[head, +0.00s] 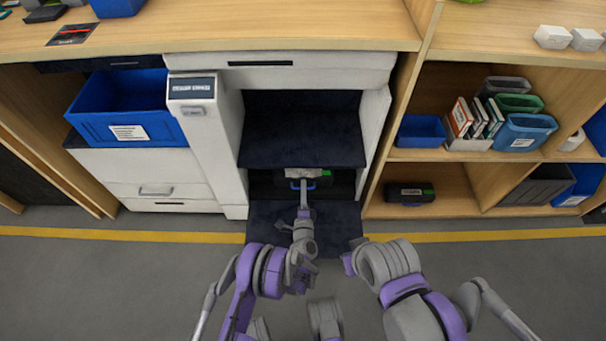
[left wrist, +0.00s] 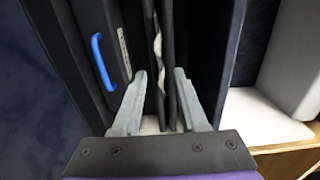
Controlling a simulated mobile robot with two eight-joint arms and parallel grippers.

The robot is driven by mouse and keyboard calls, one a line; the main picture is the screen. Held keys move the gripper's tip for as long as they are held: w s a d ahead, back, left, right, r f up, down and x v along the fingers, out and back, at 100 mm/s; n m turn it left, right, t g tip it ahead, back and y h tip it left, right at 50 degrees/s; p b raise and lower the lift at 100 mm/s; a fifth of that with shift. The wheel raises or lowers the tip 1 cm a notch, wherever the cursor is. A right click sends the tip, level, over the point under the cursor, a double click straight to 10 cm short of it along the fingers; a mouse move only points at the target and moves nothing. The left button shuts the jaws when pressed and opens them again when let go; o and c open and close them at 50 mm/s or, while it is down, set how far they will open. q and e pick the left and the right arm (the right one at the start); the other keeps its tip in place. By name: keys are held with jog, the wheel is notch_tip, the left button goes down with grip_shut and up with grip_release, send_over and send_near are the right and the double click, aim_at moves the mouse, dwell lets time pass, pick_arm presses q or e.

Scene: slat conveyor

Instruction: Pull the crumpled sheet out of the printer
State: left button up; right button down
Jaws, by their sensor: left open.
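The printer (head: 280,80) is a white cabinet with its front open and a dark interior. In the left wrist view, the crumpled sheet (left wrist: 157,45) shows as a narrow, wavy white strip between two dark upright bars. My left gripper (left wrist: 160,72) is open, its fingertips on either side of the bars, and it does not hold the sheet. In the head view, my left arm reaches into the printer's lower opening; the sheet is hard to make out there. My right arm stands in front of the printer to the right, and its fingers do not show.
A dark unit with a blue handle (left wrist: 103,62) lies beside my left gripper. The dark lowered flap (head: 340,218) is under my left forearm. A blue bin (head: 125,105) stands at the left, and shelves with bins and books are at the right. The floor in front is clear.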

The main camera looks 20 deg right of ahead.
pick_arm(q)
jog(key=shift+b+x, duration=0.9)
jog(key=shift+x, duration=1.95)
grip_shut()
